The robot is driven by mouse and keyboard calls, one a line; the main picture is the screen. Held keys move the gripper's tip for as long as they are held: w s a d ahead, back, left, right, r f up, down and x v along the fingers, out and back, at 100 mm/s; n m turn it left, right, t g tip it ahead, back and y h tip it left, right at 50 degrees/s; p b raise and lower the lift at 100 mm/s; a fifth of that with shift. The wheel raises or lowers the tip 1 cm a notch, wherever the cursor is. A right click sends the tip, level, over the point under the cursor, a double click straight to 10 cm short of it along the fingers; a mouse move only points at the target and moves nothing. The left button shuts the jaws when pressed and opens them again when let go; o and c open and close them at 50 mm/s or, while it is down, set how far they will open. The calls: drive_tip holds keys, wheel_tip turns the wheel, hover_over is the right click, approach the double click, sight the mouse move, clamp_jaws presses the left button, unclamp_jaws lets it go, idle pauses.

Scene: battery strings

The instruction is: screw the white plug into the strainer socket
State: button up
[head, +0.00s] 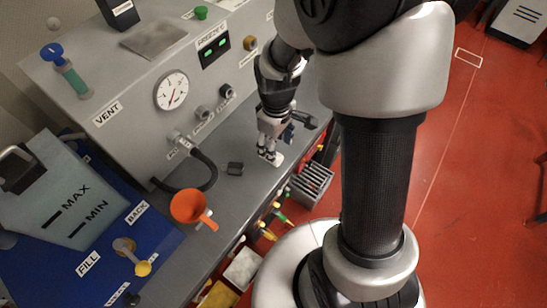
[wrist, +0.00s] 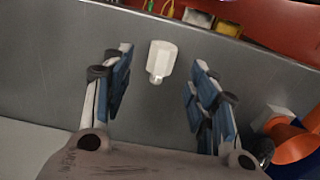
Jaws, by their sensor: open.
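The white plug (wrist: 161,60) is on the grey bench top in the wrist view, with its wide faceted body away from me and its narrower end toward my gripper. My gripper (wrist: 160,82) is open and empty, its blue-padded fingers on either side of the plug's line and apart from it. In the head view my gripper (head: 269,146) points down over the bench near its front edge. A small white shape shows at its tips there, but I cannot tell plug from fingertip. I cannot identify the strainer socket in either view.
An orange funnel (head: 188,207) stands on the bench and shows at the right of the wrist view (wrist: 295,143). A grey panel (head: 130,75) with a gauge and fittings rises behind. A black hose (head: 205,172) curves onto the bench.

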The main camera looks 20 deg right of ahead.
drive_tip(key=shift+w+a+f+b, duration=0.15)
drive_tip(key=shift+f+b, duration=0.5)
drive_tip(key=shift+f, duration=0.75)
drive_tip(key=shift+a+f+b, duration=0.1)
drive_tip(key=shift+f+b, duration=0.5)
drive_tip(key=shift+f, duration=0.75)
drive_tip(key=shift+r, duration=0.1)
drive_tip(key=shift+c, duration=0.2)
drive_tip(key=c, duration=1.2)
drive_tip(key=shift+o, duration=0.2)
